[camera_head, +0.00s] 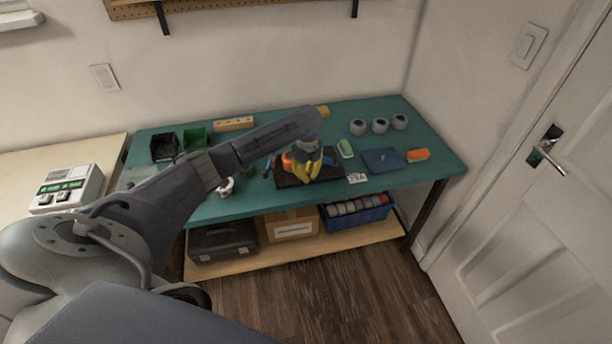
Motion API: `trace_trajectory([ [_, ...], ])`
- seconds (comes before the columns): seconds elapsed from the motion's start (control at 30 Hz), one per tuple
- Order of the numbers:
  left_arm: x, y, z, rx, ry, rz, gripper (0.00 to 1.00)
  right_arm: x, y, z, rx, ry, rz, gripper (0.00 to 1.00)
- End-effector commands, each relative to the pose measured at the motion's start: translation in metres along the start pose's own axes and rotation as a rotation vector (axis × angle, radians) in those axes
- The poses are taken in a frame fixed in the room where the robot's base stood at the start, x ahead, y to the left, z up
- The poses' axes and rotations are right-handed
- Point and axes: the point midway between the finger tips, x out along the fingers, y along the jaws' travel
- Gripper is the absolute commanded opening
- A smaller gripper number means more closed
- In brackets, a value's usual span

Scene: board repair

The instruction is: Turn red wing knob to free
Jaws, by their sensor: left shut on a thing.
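My left gripper (308,174) reaches over the teal bench to a dark board fixture (326,180). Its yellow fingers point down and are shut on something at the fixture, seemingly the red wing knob. An orange-red part (288,161) shows just left of the fingers. The gripper hides most of the knob, so its angle cannot be told. My right gripper is not in view.
Black (164,147) and green bins (195,138) stand at the back left of the bench (225,208). Several grey round pieces (380,125), a blue mat (384,161) and an orange block (418,155) are on the right. A white label (356,178) lies beside the fixture.

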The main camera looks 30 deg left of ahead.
Motion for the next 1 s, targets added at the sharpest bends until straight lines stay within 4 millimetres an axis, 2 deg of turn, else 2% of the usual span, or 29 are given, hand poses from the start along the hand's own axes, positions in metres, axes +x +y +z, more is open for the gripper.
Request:
trace_trajectory([
  [0.6,0.0,-0.009,0.003,-0.58,-0.001,0.001,0.0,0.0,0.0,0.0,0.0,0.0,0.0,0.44],
  [1.0,0.001,-0.012,0.006,-0.858,-0.002,0.002,0.0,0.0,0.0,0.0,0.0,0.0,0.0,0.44],
])
